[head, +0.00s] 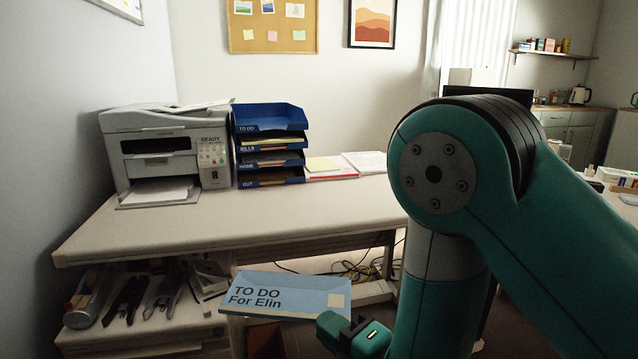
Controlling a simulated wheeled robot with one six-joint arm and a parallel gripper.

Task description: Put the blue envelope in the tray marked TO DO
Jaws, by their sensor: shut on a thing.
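The blue envelope (290,291) is light blue, marked "TO DO For Elin", with a pale square at its lower right. My gripper (345,322) is shut on its lower right corner and holds it roughly flat, in front of the desk and below the desktop's level. My arm rises on the right and hides part of the desk. The tray marked TO DO (262,128) is the top blue tray of a stack on the desk. It looks empty from here, though its floor is only partly seen.
Lower trays (268,180) read BILLS, HOME and OUT. A printer (165,150) stands close left of the stack. Papers (335,167) lie on its right. The desk front (220,220) is bare. A lower shelf (130,335) with tools and a bottle is at lower left.

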